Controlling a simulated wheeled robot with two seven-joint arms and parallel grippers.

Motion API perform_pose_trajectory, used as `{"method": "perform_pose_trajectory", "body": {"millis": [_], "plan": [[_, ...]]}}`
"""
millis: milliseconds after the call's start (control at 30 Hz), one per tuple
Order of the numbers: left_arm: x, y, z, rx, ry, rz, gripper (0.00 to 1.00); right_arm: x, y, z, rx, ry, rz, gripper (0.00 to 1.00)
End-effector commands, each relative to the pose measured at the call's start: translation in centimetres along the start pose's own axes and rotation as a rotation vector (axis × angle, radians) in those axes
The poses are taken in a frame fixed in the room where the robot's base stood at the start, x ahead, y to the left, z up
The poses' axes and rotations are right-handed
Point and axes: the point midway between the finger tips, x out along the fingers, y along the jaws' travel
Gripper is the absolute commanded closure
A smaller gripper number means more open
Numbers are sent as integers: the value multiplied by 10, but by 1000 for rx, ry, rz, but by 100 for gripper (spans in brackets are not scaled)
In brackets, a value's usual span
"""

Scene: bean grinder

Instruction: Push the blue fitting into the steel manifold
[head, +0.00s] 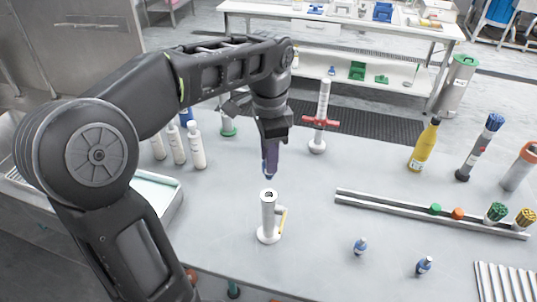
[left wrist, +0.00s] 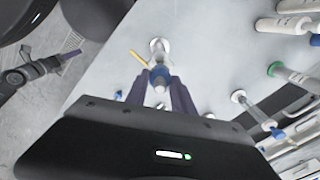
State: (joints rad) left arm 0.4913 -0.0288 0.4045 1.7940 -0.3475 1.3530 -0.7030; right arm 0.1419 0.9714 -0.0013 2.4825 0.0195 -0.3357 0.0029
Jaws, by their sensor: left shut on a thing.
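My left gripper (head: 269,160) points down above the steel manifold (head: 268,215), an upright pale tube on a round base with a yellow lever at its side. In the left wrist view, my left gripper (left wrist: 158,98) is shut on the blue fitting (left wrist: 160,78), between its two purple fingers. The fitting is in line with the manifold (left wrist: 158,46) there. In the head view the fitting is mostly hidden by the fingers, and a small gap shows above the manifold's open top. What looks like my right gripper (left wrist: 68,62) shows at the left of the wrist view; its jaw opening is unclear.
Two small blue-topped fittings (head: 360,246) (head: 424,265) stand on the table to the right. A metal rail (head: 400,208) lies behind them. A tall white stand with a red handle (head: 320,122), a yellow bottle (head: 424,146) and white bottles (head: 197,147) stand further back.

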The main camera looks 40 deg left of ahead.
Motion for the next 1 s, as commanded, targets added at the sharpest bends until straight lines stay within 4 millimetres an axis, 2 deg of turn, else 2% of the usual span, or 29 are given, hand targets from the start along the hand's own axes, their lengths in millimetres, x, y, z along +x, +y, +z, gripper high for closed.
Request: {"method": "perform_pose_trajectory", "body": {"millis": [500,1000], "plan": [[47,0,0,0,0,0,100,32,7,-2,-6,11,-11,39],[53,0,0,-1,-1,0,100,36,7,-2,-8,13,-13,39]]}}
